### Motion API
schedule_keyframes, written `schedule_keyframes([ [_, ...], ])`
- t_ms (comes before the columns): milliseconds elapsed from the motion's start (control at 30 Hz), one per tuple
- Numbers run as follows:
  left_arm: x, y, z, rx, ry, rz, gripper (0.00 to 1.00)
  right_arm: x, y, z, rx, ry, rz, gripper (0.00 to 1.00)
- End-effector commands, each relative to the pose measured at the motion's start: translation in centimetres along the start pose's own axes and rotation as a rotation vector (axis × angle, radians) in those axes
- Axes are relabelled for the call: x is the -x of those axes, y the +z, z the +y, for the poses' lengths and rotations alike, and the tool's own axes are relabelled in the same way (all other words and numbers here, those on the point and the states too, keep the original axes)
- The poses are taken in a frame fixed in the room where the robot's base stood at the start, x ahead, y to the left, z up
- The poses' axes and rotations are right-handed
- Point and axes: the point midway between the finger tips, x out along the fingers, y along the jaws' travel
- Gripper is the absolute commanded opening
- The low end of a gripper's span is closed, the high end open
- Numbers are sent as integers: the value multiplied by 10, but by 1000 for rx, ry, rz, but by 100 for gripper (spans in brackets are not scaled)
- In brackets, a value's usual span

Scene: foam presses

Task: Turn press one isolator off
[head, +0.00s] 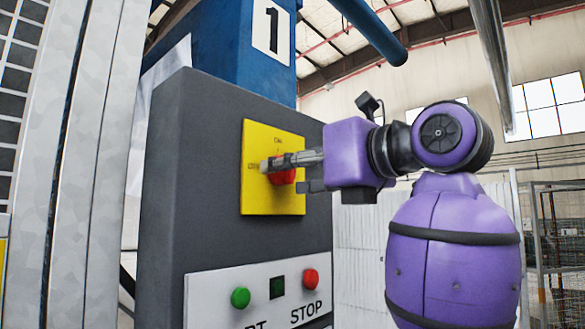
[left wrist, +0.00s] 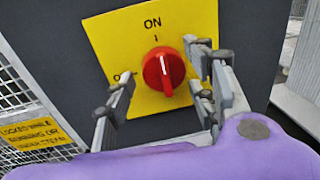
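The press one isolator is a red rotary knob (head: 282,177) on a yellow plate (head: 275,200) on a dark grey control box. In the left wrist view the knob (left wrist: 164,71) stands upright, its white mark in line with "I" and ON above. The off label at the plate's left is partly hidden by a finger. My left gripper (left wrist: 155,88) is open, with fingers on both sides of the knob and visible gaps between. In the head view my left gripper (head: 288,174) reaches across the plate in front of the knob. My right gripper is not in view.
Below the plate, a white panel (head: 258,291) carries a green start button (head: 240,298) and a red stop button (head: 311,279). A blue press column marked 1 (head: 230,45) rises behind the box. A mesh guard with a yellow sign (left wrist: 36,133) stands at left.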

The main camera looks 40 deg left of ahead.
Motion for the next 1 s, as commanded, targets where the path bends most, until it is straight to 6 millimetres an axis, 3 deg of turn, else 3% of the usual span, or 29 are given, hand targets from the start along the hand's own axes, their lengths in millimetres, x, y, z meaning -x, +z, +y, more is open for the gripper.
schedule_keyframes([
  [33, 0, 0, 0, 0, 0, 0, 42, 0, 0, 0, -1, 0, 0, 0],
  [300, 0, 0, 0, 1, 1, 1, 9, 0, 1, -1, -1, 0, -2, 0],
  [667, 0, -2, 0, 73, 1, -2, 9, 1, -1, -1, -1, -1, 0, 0],
  [1000, 0, -5, 0, 335, 4, -22, 9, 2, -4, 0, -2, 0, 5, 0],
])
